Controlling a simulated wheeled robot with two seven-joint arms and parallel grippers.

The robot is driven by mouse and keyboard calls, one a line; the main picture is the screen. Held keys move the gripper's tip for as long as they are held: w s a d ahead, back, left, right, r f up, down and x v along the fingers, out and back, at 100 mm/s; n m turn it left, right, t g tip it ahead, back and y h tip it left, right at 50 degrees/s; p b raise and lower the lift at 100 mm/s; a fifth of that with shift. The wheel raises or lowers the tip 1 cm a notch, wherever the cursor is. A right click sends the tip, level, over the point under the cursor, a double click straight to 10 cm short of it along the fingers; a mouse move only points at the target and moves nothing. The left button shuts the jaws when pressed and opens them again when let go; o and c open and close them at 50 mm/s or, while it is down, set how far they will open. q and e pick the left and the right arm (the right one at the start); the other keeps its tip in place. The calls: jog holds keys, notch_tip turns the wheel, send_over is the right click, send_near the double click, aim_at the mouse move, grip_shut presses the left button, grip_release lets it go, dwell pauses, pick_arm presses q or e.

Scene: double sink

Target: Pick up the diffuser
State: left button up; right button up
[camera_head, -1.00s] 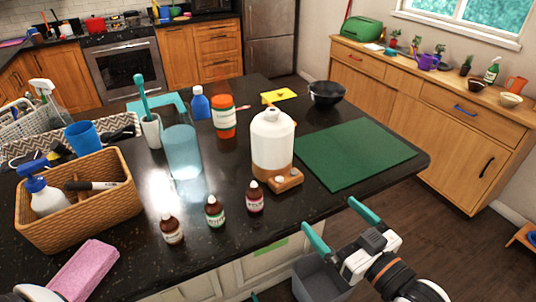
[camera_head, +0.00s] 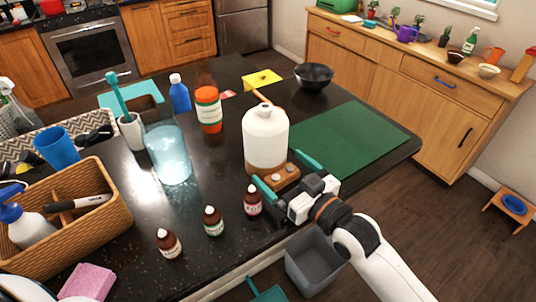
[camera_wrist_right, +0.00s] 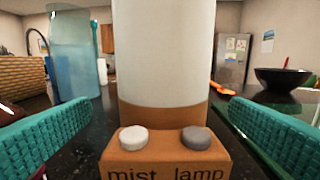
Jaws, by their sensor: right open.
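The diffuser (camera_head: 265,138) is a white bottle-shaped body on a brown wooden base. It stands upright on the dark counter. In the right wrist view the diffuser (camera_wrist_right: 165,50) fills the middle, with two round buttons and the words "mist lamp" on its front block. My right gripper (camera_head: 277,167) is open at the front of the base. Its teal fingers point to either side of the base, with gaps visible in the right wrist view (camera_wrist_right: 160,105). My left gripper is not in view.
Small brown dropper bottles (camera_head: 213,221) stand left of my right gripper. A clear blue pitcher (camera_head: 171,155) and an orange bottle (camera_head: 208,110) stand farther left. A green mat (camera_head: 345,138) lies right of the diffuser, mostly bare. A black bowl (camera_head: 313,76) stands behind. A grey bin (camera_head: 317,264) is below the edge.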

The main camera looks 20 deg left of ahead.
aim_at(279, 165)
jog(key=p+x, duration=0.1)
jog(key=x, duration=0.2)
jog(key=shift+w+a+r, duration=0.1)
jog(key=shift+w+a, duration=0.1)
jog(key=shift+w, duration=0.1)
jog(key=shift+w+a, duration=0.2)
jog(key=shift+a, duration=0.1)
jog(key=shift+c, duration=0.2)
jog(key=c, duration=0.9)
jog(key=shift+c, duration=1)
